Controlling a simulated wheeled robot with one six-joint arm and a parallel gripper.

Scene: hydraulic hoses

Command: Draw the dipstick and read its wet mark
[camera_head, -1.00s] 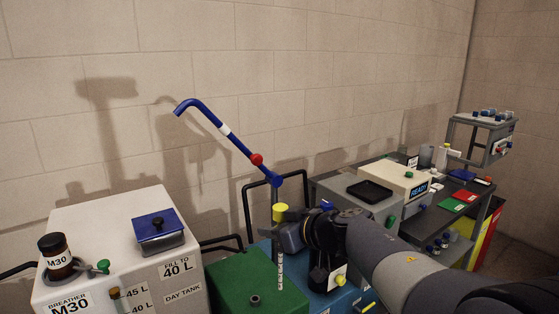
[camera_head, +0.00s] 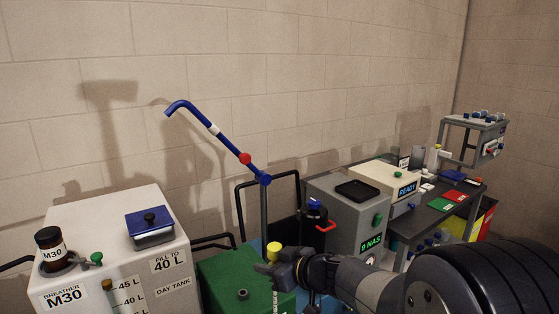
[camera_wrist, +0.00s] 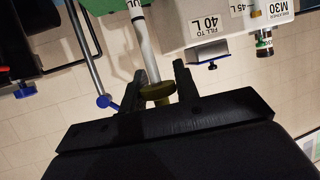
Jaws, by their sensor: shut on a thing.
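The dipstick's yellow cap (camera_head: 273,250) stands in front of the green box (camera_head: 225,275) in the head view. My gripper (camera_head: 274,268) is shut on the dipstick just below the cap. In the wrist view the yellow cap (camera_wrist: 157,90) sits between my two fingers (camera_wrist: 160,88), and a pale rod or strip (camera_wrist: 147,50) runs away from it. In the head view the strip runs down past the lower frame edge, so its end is hidden. I cannot make out a wet mark, nor tell whether the lower end is still in its tube.
A blue pump handle with a red ball (camera_head: 245,158) stands behind my gripper. The white day tank (camera_head: 110,235), with a blue-lidded box and M30 breather, is left. A grey box (camera_head: 350,215) with a lit display and a workbench (camera_head: 440,212) stand right.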

